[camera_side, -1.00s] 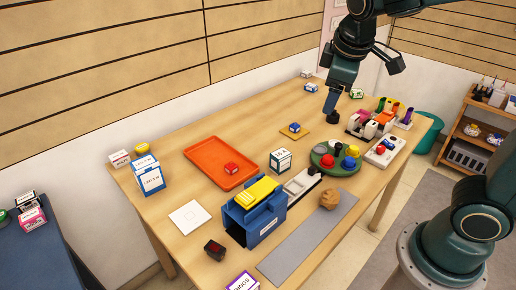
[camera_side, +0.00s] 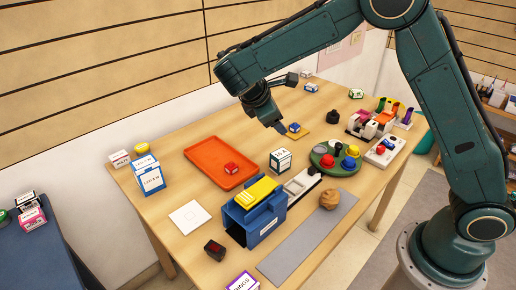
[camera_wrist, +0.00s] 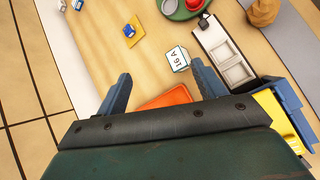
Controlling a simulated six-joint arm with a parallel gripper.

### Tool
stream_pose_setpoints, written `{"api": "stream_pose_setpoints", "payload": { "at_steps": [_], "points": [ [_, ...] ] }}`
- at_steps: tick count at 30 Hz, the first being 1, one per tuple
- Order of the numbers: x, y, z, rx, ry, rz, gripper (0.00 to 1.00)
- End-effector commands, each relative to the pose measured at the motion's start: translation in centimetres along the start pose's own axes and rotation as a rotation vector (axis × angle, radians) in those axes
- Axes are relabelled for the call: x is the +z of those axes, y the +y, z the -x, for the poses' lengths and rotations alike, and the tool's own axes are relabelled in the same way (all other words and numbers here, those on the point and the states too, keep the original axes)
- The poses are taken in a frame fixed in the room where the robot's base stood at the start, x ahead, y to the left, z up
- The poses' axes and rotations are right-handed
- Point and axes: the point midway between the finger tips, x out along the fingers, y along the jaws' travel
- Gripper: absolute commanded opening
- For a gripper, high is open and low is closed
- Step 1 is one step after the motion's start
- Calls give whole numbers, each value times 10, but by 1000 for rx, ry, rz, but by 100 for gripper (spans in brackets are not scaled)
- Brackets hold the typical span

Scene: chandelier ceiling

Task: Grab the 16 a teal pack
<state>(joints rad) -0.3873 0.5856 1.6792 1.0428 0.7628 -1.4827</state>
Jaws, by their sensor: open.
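The teal and white pack (camera_side: 280,161) stands on the table between the orange tray and the green round tray. In the wrist view the pack (camera_wrist: 177,60) shows its white face marked "16 A". My gripper (camera_side: 276,124) hangs above the table, behind the pack in the side view and apart from it. In the wrist view the two fingers of my gripper (camera_wrist: 160,80) are spread with nothing between them. The pack lies just beyond the fingertips, nearer the right finger.
An orange tray (camera_side: 198,151) holding a red block is left of the pack. A blue bin (camera_side: 239,221) with a yellow item and a white two-part tray (camera_side: 300,186) lie in front. A green round tray (camera_side: 345,170) is to the right.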

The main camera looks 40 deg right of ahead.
Motion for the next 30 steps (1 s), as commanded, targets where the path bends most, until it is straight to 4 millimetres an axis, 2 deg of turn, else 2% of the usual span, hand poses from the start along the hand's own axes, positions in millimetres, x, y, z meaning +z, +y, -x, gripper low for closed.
{"api": "stream_pose_setpoints", "payload": {
  "at_steps": [3, 16, 21, 30],
  "points": [
    [-22, -3, -12, 10, -62, 93, 70],
    [-83, -30, -51, 23, -294, 416, 70],
    [-96, -40, -60, 20, -355, 496, 70],
    [-102, -46, -65, 16, -389, 539, 70]
  ]
}}
